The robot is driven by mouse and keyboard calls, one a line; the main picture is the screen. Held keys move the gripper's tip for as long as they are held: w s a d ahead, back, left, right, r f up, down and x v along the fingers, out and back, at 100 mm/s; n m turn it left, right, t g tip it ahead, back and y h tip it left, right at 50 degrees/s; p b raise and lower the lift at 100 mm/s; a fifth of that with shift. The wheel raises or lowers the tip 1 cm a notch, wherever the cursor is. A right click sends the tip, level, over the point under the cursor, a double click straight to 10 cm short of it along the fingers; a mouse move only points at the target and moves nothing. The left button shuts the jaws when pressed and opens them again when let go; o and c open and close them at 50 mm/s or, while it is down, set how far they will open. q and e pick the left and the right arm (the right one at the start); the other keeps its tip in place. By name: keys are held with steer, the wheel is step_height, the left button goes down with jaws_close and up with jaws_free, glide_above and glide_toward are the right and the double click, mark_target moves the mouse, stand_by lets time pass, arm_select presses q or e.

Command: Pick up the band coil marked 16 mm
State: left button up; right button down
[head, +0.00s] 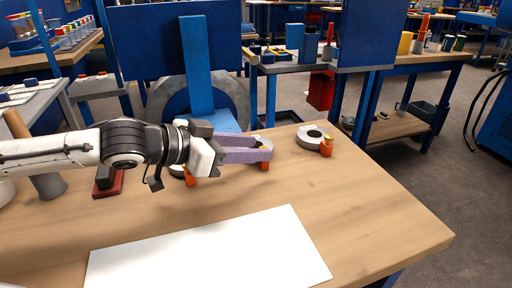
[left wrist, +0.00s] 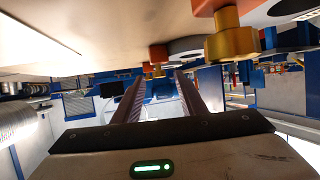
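Three grey band coils with orange and yellow clips lie on the wooden bench; no size mark is legible. The right coil (head: 309,137) is in full view. The middle coil (head: 262,138) is mostly hidden behind my left gripper (head: 264,148), and its orange clip (head: 264,166) shows below the fingers. The left coil (head: 176,170) is mostly hidden under my wrist. In the left wrist view, which is upside down, my left gripper (left wrist: 158,84) has its fingers apart, with a red and yellow clip (left wrist: 157,60) around the tips. I see no coil clamped. My right gripper is out of view.
A white sheet (head: 210,252) lies at the front of the bench (head: 385,215). A blue upright (head: 197,70) stands behind the coils. A dark red block (head: 108,185) and a grey cylinder (head: 48,185) stand at left. The bench's right side is clear.

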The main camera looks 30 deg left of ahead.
arm_select(q)
steer(key=shift+x, duration=2.05)
jaws_close()
